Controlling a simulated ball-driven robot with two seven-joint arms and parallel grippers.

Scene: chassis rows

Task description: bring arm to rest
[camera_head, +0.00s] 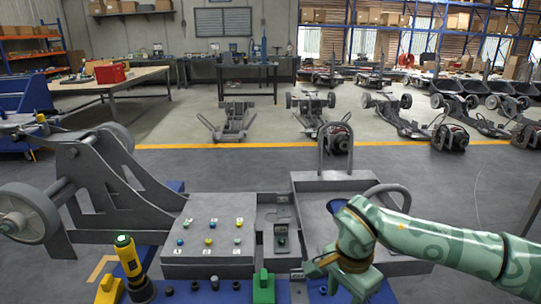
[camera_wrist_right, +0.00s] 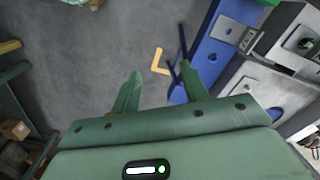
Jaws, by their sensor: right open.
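My right arm (camera_head: 440,243), patterned green, comes in from the right in the head view and bends down at the wrist. My right gripper (camera_head: 345,286) hangs over the front right part of the grey and blue workstation (camera_head: 345,183); its fingertips are not clear there. In the right wrist view the two green fingers of my right gripper (camera_wrist_right: 160,82) stand apart with nothing between them. Beyond them are grey floor and the blue edge (camera_wrist_right: 204,58) of the workstation. My left arm and gripper are not in view.
A button panel (camera_head: 210,241) is left of my right gripper. A yellow and black tool (camera_head: 129,262) stands at front left. Green (camera_head: 263,288) and yellow (camera_head: 108,290) blocks sit along the front. A grey wheeled assembly (camera_head: 90,190) is at left. Open floor lies behind the workstation.

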